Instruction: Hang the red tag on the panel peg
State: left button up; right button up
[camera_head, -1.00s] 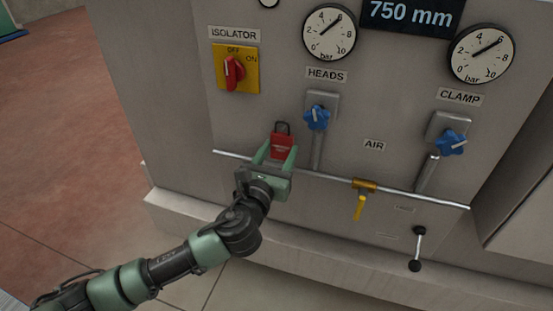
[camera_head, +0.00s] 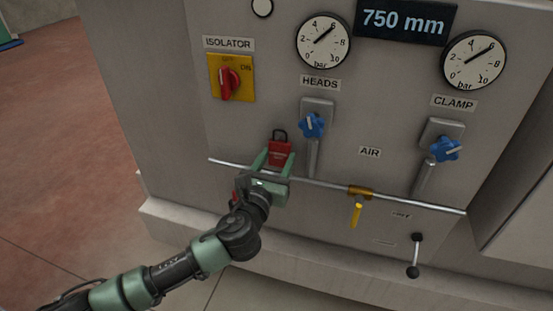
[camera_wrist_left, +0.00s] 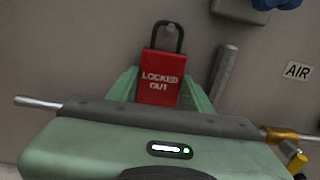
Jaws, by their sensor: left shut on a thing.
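The red tag (camera_head: 280,153) is a small red block with a dark loop on top. It also shows in the left wrist view (camera_wrist_left: 160,76), upright, with "LOCKED OUT" on its face. My left gripper (camera_head: 279,160) is shut on its lower part, in front of the grey panel. In the wrist view the grey panel peg (camera_wrist_left: 170,34) shows inside the loop's outline. I cannot tell whether the loop is around the peg or only in front of it. In the head view the peg cannot be made out. My right gripper is not in view.
A thin metal rail (camera_head: 411,202) crosses the panel close to my left gripper, with a yellow-handled valve (camera_head: 356,215) on it. A red isolator switch (camera_head: 229,82) is up left. Blue knobs (camera_head: 312,125) (camera_head: 445,149) are to the right.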

pick_arm(q)
jog(key=o, duration=1.4)
